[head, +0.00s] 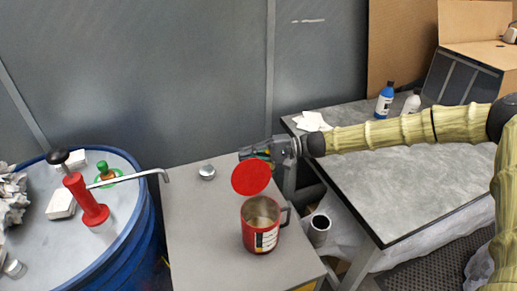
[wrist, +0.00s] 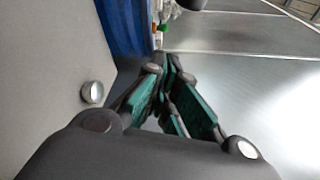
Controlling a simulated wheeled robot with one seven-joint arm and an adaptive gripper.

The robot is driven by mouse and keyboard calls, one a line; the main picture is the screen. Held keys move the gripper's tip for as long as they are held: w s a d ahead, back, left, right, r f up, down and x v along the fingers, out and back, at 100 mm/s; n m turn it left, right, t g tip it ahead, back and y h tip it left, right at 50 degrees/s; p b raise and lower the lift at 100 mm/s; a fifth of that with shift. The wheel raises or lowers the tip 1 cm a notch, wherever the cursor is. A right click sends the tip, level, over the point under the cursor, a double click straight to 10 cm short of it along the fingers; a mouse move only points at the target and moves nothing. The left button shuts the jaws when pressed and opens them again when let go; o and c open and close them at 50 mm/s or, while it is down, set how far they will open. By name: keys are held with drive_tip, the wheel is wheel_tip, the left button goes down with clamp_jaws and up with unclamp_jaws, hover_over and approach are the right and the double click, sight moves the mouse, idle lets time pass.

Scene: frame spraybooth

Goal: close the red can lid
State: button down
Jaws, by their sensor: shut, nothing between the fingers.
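The red can (head: 262,229) stands upright on the small grey table, with its handle to the right and a label on its front. Its round red lid (head: 251,177) is raised above the can's back rim, so the can's mouth is open. My gripper (head: 247,154) is shut and empty, just above and behind the lid's upper edge; I cannot tell whether it touches the lid. In the wrist view my gripper's fingers (wrist: 160,68) meet at their tips. The can and lid do not show there.
A small metal cap (head: 207,172) lies on the grey table (head: 190,215), left of the lid. A blue drum (head: 135,235) with a red hand pump (head: 86,200) stands at the left. A larger workbench (head: 385,170) with a blue bottle (head: 384,99) stands at the right.

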sight(250, 175)
drive_tip(key=s, duration=0.1)
drive_tip(key=s+d+p, duration=0.1)
drive_tip(key=s+r, duration=0.1)
drive_tip(key=shift+s+d+r+p, duration=0.1)
drive_tip(key=shift+s+d+p, duration=0.15)
drive_tip(key=shift+d+p, duration=0.05)
drive_tip(key=shift+s+d+b, duration=0.15)
drive_tip(key=shift+b, duration=0.35)
